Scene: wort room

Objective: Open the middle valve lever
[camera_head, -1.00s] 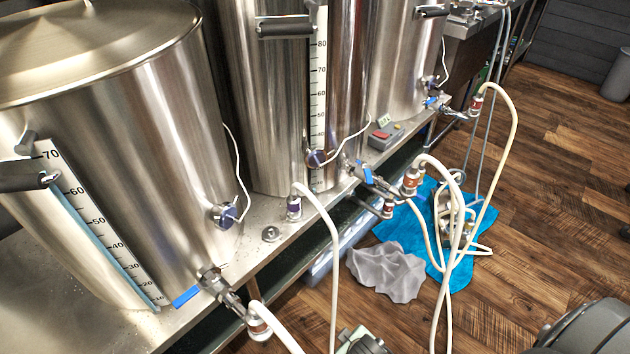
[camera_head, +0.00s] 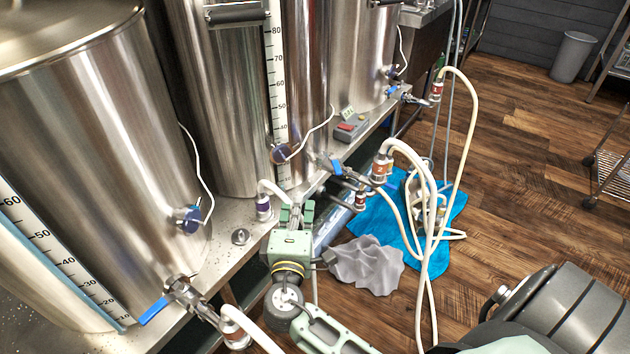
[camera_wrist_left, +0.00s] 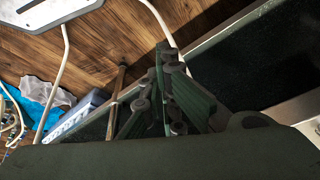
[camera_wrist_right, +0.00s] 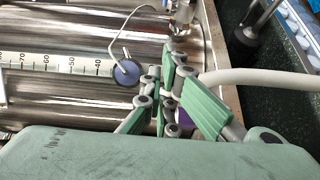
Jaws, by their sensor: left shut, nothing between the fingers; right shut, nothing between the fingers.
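The middle valve (camera_head: 345,174) sits low on the front of the middle steel kettle (camera_head: 215,110). Its blue lever (camera_head: 331,166) lies at the valve body, tilted in the head view. My right gripper (camera_head: 297,208) is shut and empty, in front of the bench edge, below and left of that lever and apart from it. In the right wrist view its closed fingers (camera_wrist_right: 172,48) point toward the valve (camera_wrist_right: 182,12) at the top edge. My left gripper (camera_wrist_left: 163,50) shows only in its wrist view, shut and empty, with the bench edge and floor beyond.
A white hose with a purple fitting (camera_head: 263,207) stands just left of my right gripper. Other hoses (camera_head: 425,200) loop down right of the middle valve. The left kettle's valve has a blue lever (camera_head: 154,310). A grey cloth (camera_head: 366,264) and blue cloth (camera_head: 385,218) lie on the floor.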

